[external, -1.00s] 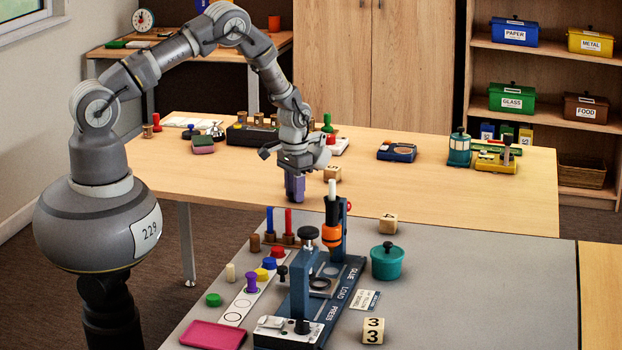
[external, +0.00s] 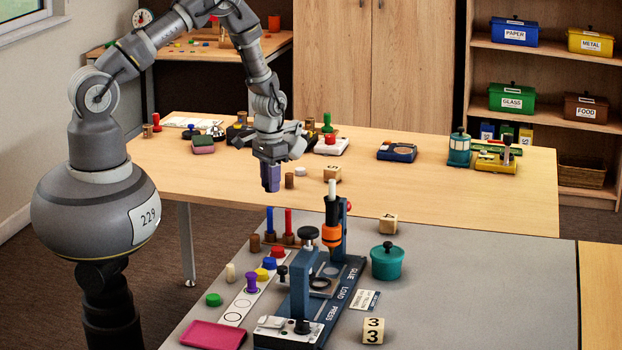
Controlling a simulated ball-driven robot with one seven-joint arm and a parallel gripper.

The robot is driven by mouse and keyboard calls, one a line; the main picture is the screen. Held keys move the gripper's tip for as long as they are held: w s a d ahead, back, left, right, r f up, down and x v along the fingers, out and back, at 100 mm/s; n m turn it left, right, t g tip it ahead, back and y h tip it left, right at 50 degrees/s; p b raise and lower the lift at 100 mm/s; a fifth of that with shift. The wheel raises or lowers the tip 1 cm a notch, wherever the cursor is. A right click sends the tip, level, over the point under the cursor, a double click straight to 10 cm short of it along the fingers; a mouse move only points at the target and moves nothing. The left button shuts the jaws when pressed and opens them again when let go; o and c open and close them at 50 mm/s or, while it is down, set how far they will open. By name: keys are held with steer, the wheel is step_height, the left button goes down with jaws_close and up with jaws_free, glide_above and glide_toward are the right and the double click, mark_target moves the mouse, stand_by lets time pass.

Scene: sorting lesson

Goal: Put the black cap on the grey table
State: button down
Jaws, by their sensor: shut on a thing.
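My gripper (external: 270,188) points down above the front part of the wooden table, beyond the far left edge of the grey table (external: 480,290). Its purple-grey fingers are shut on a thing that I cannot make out. I cannot pick out the black cap for certain. A small black knobbed piece (external: 282,272) is beside the press on the grey table; whether it is a cap or part of the press is unclear. Red (external: 277,251), blue (external: 269,262), yellow (external: 262,275) and green (external: 213,299) caps are on the grey table's left side.
A blue press (external: 305,285) with an orange-collared post (external: 332,230) stands tall on the grey table. A teal pot (external: 387,264), numbered cubes (external: 373,331) and a pink pad (external: 213,335) are around it. The grey table's right side is clear. The wooden table (external: 440,195) lies behind.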

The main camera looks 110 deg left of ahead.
steer(key=s+d+p, duration=0.1)
steer(key=s+d, duration=0.5)
steer(key=w+d+r+m+b, duration=0.1)
steer(key=w+d+r+m, duration=0.4)
steer(key=w+d, duration=0.7)
steer(key=w+d+r+m+b, duration=0.1)
steer(key=w+d+r+m, duration=0.2)
steer(key=d, duration=0.6)
steer(key=w+d+r+m+b, duration=0.1)
steer(key=w+d+r+m, duration=0.2)
steer(key=d, duration=0.5)
steer(key=s+a+f+n+p, duration=0.1)
steer(key=s+a+f+n, duration=0.2)
steer(key=a, duration=0.5)
steer(key=s+a+f+n+p, duration=0.1)
steer(key=s+a+f+n, duration=0.15)
steer(key=a, duration=0.65)
steer(key=s+a+f+n, duration=0.2)
steer(key=s+a, duration=0.3)
steer(key=s, duration=0.1)
steer(key=s+a+f+n+p, duration=0.1)
steer(key=s+a+f+n, duration=0.1)
steer(key=s+a, duration=0.4)
steer(key=shift+s+a+f+n, duration=0.25)
steer(key=shift+s+f+n, duration=0.15)
steer(key=shift+n, duration=0.35)
steer(key=shift+w, duration=0.1)
